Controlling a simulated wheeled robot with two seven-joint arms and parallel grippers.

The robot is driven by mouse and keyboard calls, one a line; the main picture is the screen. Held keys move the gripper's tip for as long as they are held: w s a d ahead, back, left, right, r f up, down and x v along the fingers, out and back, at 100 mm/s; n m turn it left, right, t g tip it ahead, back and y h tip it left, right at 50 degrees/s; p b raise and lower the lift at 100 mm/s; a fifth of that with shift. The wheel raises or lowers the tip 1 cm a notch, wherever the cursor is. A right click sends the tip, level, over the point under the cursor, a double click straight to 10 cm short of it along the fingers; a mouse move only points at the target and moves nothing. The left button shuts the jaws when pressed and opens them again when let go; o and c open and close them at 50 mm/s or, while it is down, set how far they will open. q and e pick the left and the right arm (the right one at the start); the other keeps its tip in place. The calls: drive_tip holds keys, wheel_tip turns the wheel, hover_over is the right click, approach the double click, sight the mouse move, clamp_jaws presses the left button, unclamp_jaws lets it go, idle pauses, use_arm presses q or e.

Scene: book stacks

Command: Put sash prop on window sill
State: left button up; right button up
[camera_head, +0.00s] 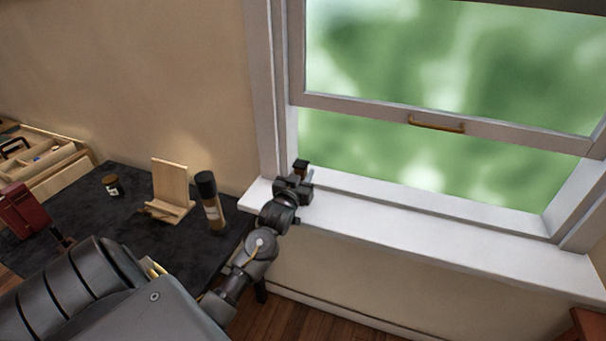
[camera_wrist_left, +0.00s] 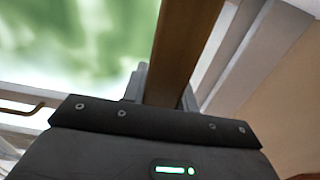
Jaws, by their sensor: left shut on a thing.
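The white window sill (camera_head: 430,232) runs below the window, whose sash (camera_head: 370,110) is raised and leaves a gap above the sill. My left gripper (camera_head: 299,178) is at the left end of the sill, near the window's left jamb. It is shut on a brown wooden bar, likely the sash prop (camera_wrist_left: 184,45), which rises from the jaws in the left wrist view. In the head view the gripper hides most of the bar. I cannot tell whether the bar touches the sill. My right gripper is not in view.
A dark table (camera_head: 85,213) at left holds a wooden stand (camera_head: 171,185), a black-capped bottle (camera_head: 210,202), a small jar (camera_head: 112,185) and a dark red book (camera_head: 24,211). A wooden organizer (camera_head: 42,160) stands at far left. The sill's middle and right are clear.

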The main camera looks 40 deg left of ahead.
use_arm(q)
drive_tip(key=shift+f, duration=0.2)
drive_tip(key=shift+f, duration=0.15)
drive_tip(key=o, duration=1)
drive_tip(key=shift+o, duration=0.2)
drive_tip(key=shift+r, duration=0.25)
drive_tip(key=b+v, duration=0.2)
drive_tip(key=v, duration=1)
